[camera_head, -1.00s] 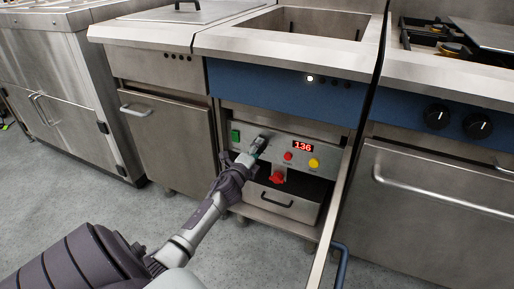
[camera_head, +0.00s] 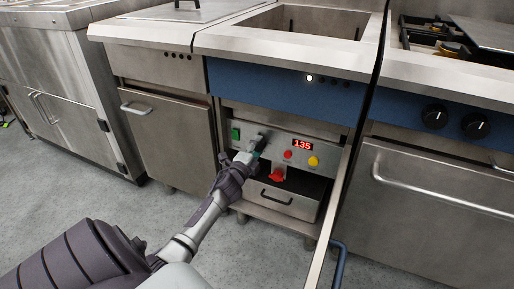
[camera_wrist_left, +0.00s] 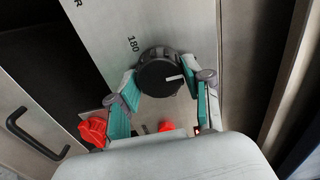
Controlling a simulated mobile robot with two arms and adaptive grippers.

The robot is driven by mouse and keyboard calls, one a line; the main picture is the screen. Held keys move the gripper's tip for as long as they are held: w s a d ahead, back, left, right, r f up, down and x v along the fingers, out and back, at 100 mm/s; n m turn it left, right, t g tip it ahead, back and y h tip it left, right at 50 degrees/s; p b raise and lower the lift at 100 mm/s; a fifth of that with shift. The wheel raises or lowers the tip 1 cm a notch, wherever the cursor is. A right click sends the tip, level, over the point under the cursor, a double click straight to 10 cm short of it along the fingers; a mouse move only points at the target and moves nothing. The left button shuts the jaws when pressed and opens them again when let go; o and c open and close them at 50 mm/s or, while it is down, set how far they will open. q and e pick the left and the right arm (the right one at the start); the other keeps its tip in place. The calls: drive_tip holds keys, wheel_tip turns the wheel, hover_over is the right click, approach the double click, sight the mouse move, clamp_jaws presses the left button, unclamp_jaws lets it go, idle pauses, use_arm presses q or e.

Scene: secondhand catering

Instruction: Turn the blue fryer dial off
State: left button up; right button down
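The fryer's control panel sits behind an open door under the blue band of the fryer (camera_head: 285,85). The dial (camera_wrist_left: 160,77) is black and round with a white mark pointing right in the left wrist view; a "180" label is beside it. My left gripper (camera_head: 256,150) is at this dial and hides most of it in the head view. In the left wrist view the fingers of my left gripper (camera_wrist_left: 163,85) are closed around the dial, one tip at each side. My right gripper is not in view.
A red display (camera_head: 302,144) reads 135. The open door (camera_head: 335,200) stands close on the right.

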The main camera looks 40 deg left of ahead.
use_arm(q)
drive_tip(key=o, duration=0.3)
drive_tip(key=v, duration=1.2)
idle(0.3)
